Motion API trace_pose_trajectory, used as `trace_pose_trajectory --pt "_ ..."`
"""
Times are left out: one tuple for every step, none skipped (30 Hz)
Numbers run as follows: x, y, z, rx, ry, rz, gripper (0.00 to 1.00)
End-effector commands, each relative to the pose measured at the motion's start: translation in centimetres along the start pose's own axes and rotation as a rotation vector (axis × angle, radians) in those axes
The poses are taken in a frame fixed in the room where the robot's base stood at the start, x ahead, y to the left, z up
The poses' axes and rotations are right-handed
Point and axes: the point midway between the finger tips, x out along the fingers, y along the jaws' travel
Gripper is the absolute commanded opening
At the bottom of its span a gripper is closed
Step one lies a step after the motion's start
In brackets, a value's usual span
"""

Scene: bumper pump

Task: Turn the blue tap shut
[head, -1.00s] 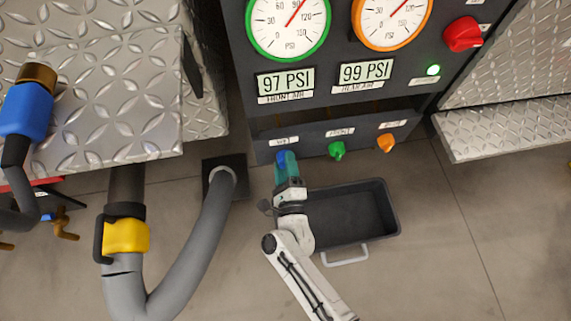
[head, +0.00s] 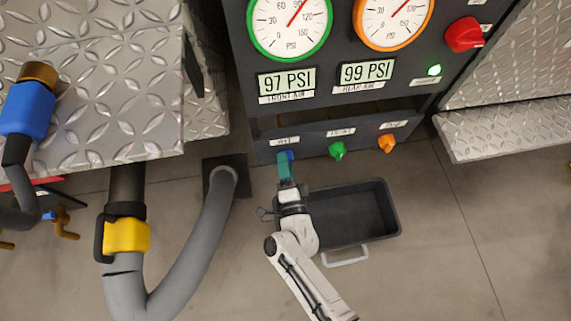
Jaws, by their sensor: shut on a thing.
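The blue tap (head: 291,155) sits at the left end of a row of three taps along the lower edge of the dark gauge panel. My gripper (head: 286,160) reaches up to it from below, with its teal fingers shut on the tap. The fingers hide most of the tap, so its exact angle is hard to tell. The green tap (head: 338,151) and the orange tap (head: 387,144) are to the right, apart from my gripper.
A dark tray (head: 350,212) with a light handle lies on the floor below the panel, partly behind my arm. A grey hose (head: 195,240) curves on the left. A red knob (head: 464,35) and lit green lamp (head: 434,70) are at upper right. Floor at lower right is clear.

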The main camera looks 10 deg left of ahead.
Motion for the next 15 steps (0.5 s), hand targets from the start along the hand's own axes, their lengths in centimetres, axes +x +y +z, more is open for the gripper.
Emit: trace_pose_trajectory --pt "-0.32 0.53 0.49 -0.01 -0.016 0.012 0.21" --pt "-0.32 0.54 0.49 -0.016 -0.016 0.012 0.21" --pt "-0.33 0.55 0.49 -0.024 -0.017 0.012 0.21" --pt "-0.33 0.56 0.49 -0.028 -0.017 0.012 0.21" --pt "-0.34 0.57 0.49 -0.031 -0.017 0.012 0.21" --pt "-0.34 0.58 0.49 -0.034 -0.017 0.012 0.21" --pt "-0.35 0.59 0.48 -0.036 -0.018 0.012 0.21" --pt "-0.35 0.6 0.48 -0.037 -0.018 0.012 0.21" --pt "-0.35 0.6 0.48 -0.038 -0.018 0.013 0.21" --pt "-0.36 0.61 0.48 -0.039 -0.018 0.013 0.21" --pt "-0.36 0.62 0.48 -0.039 -0.018 0.013 0.21" --pt "-0.36 0.62 0.47 -0.039 -0.018 0.013 0.21" --pt "-0.37 0.62 0.47 -0.039 -0.018 0.013 0.21" --pt "-0.37 0.62 0.47 -0.039 -0.018 0.013 0.21" --pt "-0.37 0.63 0.47 -0.039 -0.018 0.013 0.21"
